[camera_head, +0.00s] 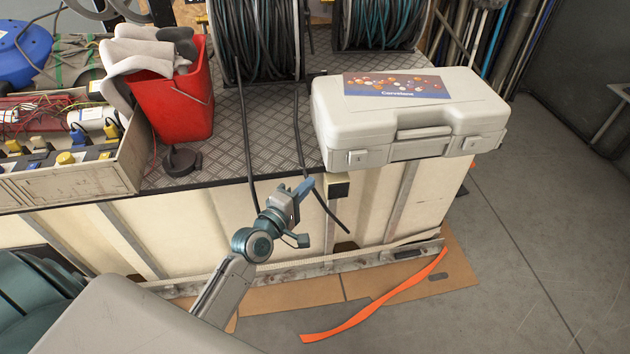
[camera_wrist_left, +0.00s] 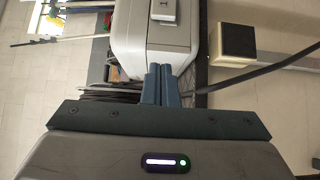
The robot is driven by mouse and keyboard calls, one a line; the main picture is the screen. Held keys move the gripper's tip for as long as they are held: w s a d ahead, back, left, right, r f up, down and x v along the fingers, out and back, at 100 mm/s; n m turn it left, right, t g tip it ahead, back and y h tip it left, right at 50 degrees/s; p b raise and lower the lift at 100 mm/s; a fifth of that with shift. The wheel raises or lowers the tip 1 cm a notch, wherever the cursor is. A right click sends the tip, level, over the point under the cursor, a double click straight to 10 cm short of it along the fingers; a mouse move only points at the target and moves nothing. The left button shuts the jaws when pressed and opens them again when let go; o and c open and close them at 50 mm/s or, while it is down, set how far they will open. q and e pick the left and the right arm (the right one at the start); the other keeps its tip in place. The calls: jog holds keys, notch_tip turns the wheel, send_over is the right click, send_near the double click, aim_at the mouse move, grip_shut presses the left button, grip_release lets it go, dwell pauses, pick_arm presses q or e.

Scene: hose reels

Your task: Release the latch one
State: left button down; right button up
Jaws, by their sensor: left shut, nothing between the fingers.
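A light grey plastic case (camera_head: 410,122) lies shut on the bench top at the right. Its front has a left latch (camera_head: 357,158) and a right latch (camera_head: 470,144), with a handle (camera_head: 424,132) between them. The left latch carries a small mark that looks like a 1. My left gripper (camera_head: 303,187) is shut and empty, below and left of the case's front left corner. In the left wrist view, its closed blue fingers (camera_wrist_left: 161,85) point at the case (camera_wrist_left: 150,38), with a latch (camera_wrist_left: 163,10) beyond the tips. I cannot tell whether the tips touch the case.
Dark hoses (camera_head: 247,140) hang over the bench edge beside my left gripper. A red bucket (camera_head: 172,100) and a box of electrical parts (camera_head: 75,150) stand at the left. Hose reels (camera_head: 262,40) stand behind. An orange strip (camera_head: 375,303) lies on the floor, which is open at right.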

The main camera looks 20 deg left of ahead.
aim_at(361, 158)
pick_arm(q)
jog(key=w, duration=0.3)
jog(key=w+d, duration=0.1)
jog(key=w, duration=0.3)
jog(key=shift+w+d, duration=0.15)
jog(key=shift+d, duration=0.05)
jog(key=w+d, duration=0.2)
jog(key=shift+w+d, duration=0.2)
jog(key=shift+d, duration=0.1)
jog(key=shift+w+d, duration=0.3)
jog(key=shift+d, duration=0.15)
pick_arm(e)
jog(key=shift+s+f, duration=0.15)
jog(key=shift+f, duration=0.1)
pick_arm(q)
jog(key=shift+d, duration=0.15)
jog(key=w+d, duration=0.2)
jog(key=d, duration=0.1)
jog(key=shift+w+d, duration=0.25)
jog(key=shift+d, duration=0.05)
jog(key=shift+a, duration=0.1)
pick_arm(e)
jog(key=shift+w+a+r, duration=0.1)
jog(key=shift+w+r, duration=0.15)
jog(key=shift+r, duration=0.05)
jog(key=shift+s, duration=0.15)
